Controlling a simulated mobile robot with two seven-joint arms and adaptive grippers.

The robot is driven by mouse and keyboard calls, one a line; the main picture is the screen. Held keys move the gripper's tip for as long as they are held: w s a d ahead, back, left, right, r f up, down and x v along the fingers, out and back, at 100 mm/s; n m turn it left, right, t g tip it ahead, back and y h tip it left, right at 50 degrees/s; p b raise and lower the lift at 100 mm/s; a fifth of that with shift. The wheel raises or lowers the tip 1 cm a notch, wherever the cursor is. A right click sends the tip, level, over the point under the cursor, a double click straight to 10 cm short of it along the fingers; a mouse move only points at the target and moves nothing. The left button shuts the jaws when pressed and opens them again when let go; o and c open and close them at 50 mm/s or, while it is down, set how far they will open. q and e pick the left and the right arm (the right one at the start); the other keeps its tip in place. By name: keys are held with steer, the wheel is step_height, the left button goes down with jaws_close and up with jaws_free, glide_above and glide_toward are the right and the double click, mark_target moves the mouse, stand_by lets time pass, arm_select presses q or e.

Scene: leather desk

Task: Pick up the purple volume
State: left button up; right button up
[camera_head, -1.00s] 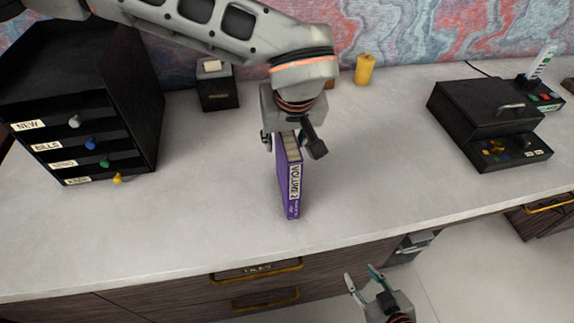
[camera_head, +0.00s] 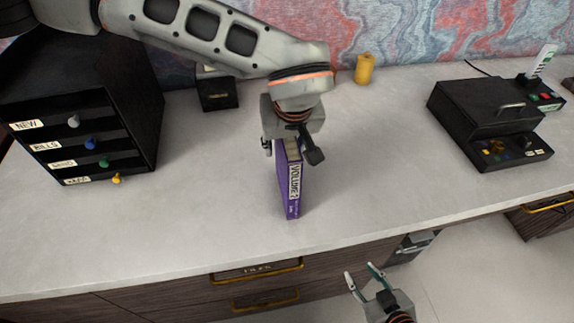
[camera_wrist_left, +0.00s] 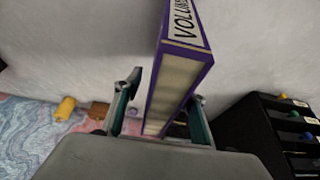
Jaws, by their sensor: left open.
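The purple volume (camera_head: 291,187) stands upright on the desk, its labelled spine facing the front edge. My left gripper (camera_head: 291,152) is open above its top, with one finger on each side of the book. In the left wrist view the volume (camera_wrist_left: 181,65) runs between the two open fingers (camera_wrist_left: 160,108), with a visible gap on the left side. The gripper hides the book's upper rear part in the head view. My right gripper (camera_head: 364,279) is open and empty in front of the desk, below its edge.
A black drawer unit (camera_head: 140,95) with coloured knobs stands at the left. A small black box (camera_head: 217,94) and a yellow cylinder (camera_head: 364,69) are at the back. A black case (camera_head: 480,108) sits at the right. The desk (camera_head: 375,150) is clear around the book.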

arm_select(q)
jaws_close()
stand_by(0.4)
